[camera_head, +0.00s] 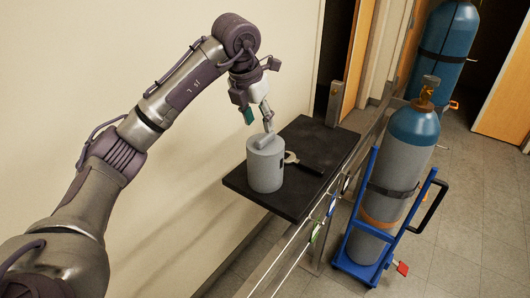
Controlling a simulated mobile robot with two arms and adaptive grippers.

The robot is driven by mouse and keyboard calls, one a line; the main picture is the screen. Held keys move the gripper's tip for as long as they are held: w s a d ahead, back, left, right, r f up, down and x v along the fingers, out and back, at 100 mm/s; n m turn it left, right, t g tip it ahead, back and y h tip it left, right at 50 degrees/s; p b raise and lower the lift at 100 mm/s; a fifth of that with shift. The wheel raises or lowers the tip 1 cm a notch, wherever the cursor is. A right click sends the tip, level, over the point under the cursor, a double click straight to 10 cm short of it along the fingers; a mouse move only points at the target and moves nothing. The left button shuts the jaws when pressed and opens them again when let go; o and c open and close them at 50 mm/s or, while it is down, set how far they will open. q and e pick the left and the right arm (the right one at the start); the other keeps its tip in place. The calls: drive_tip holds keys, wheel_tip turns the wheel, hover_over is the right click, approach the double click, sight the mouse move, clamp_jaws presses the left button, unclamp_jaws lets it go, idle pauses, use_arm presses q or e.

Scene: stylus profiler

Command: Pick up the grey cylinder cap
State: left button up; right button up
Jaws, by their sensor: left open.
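The grey cylinder cap (265,171) stands upright on a black shelf (326,147), near its front left part. No cap is held. My right gripper is not in view.
A dark wrench-like tool (303,163) lies right beside the cap. A small metal upright piece (334,104) stands at the shelf's back. A gas cylinder (403,160) stands in a blue cart (364,268) to the right, with another blue-topped cylinder (447,45) behind. A plain wall is at left.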

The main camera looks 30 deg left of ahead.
sight(265, 136)
use_arm(q)
drive_tip(key=p+x, duration=0.2)
drive_tip(key=x, duration=0.1)
drive_tip(key=shift+w+d, duration=0.15)
drive_tip(key=shift+w, duration=0.25)
drive_tip(key=x, duration=0.2)
drive_tip(key=shift+f+p, duration=0.25)
drive_tip(key=shift+p, duration=0.15)
drive_tip(key=shift+w+f, duration=0.2)
drive_tip(key=shift+f, duration=0.15)
drive_tip(key=shift+c, duration=0.5)
drive_tip(key=c, duration=0.8)
clamp_jaws()
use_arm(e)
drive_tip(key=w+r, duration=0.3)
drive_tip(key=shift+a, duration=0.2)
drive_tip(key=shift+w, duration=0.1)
